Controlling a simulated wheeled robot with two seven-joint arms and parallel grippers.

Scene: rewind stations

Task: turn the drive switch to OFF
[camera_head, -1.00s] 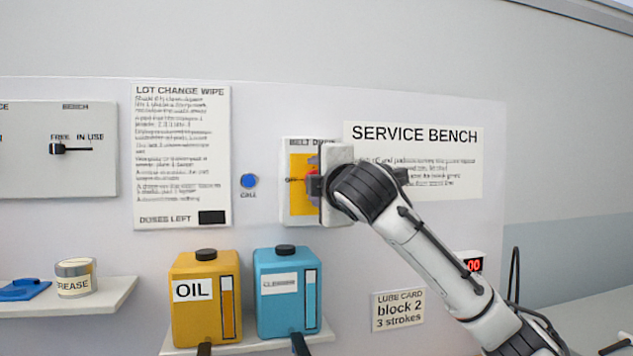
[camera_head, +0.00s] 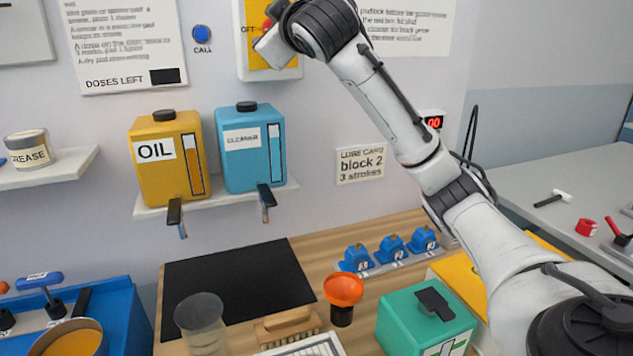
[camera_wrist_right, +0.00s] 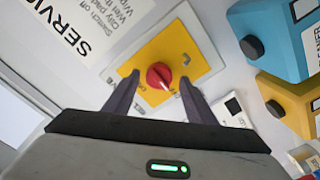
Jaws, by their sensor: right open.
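The drive switch (camera_wrist_right: 158,75) is a round red knob with a white mark on a yellow plate (camera_wrist_right: 140,62). In the right wrist view the white mark points down and right, towards a small label I cannot read. In the head view the yellow plate (camera_head: 258,50) is at the top, with "OFF" printed at its left; the knob is mostly covered by my right arm. My right gripper (camera_wrist_right: 157,97) is open, with one finger on each side of the knob in the right wrist view. I cannot tell whether the fingers touch it. My left gripper is not in view.
Yellow oil (camera_head: 165,180) and blue cleaner (camera_head: 245,165) containers stand on a shelf below and left of the switch. A workbench below holds a black mat (camera_head: 240,285), an orange funnel (camera_head: 343,290) and a green box (camera_head: 400,320). A blue CALL button (camera_head: 202,33) is beside the switch.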

